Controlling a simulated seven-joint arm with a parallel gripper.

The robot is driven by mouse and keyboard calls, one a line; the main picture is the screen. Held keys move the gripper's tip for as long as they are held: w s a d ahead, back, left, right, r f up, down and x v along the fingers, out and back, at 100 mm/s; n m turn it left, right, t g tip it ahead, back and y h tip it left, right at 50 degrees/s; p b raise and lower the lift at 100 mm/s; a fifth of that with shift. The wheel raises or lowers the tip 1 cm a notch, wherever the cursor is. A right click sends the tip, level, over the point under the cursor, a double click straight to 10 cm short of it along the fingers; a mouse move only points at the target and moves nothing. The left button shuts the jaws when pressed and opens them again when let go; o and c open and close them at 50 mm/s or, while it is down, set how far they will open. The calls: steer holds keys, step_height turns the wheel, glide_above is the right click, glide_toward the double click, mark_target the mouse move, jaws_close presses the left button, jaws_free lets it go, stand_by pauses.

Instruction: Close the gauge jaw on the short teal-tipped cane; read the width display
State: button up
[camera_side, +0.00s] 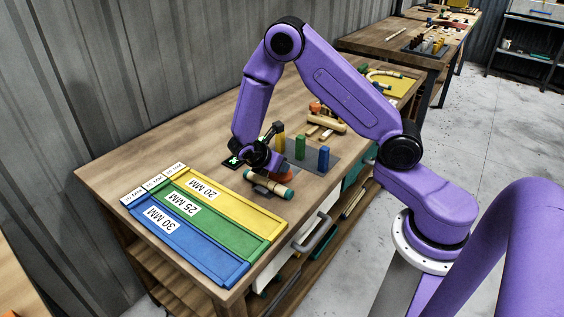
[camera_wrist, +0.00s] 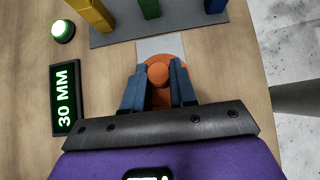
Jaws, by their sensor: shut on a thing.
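My gripper (camera_wrist: 158,74) is shut on the round orange knob (camera_wrist: 160,95) of the gauge jaw, with one blue finger on each side of it. In the wrist view, the dark display (camera_wrist: 66,113) left of the fingers reads "30 MM". The short cane (camera_side: 266,183) lies in front of the gauge in the side view, with a teal tip (camera_side: 289,194) at its right end. The cane is hidden in the wrist view. I cannot tell whether the jaw touches the cane. Part of the orange jaw (camera_side: 284,174) shows behind the cane.
Yellow (camera_side: 280,138), green (camera_side: 300,148) and blue (camera_side: 323,160) posts stand on a grey plate just behind the gauge. A lit green button (camera_wrist: 63,30) is beside the display. Blue, green and yellow trays (camera_side: 182,243), labelled 30, 25 and 20 MM, lie at the front left.

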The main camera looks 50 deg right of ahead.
steer(key=shift+a+f, duration=0.1)
steer(key=shift+a, duration=0.25)
steer(key=o, duration=0.8)
steer(key=shift+o, duration=0.5)
steer(key=shift+d, duration=0.1)
steer(key=v, duration=1.7)
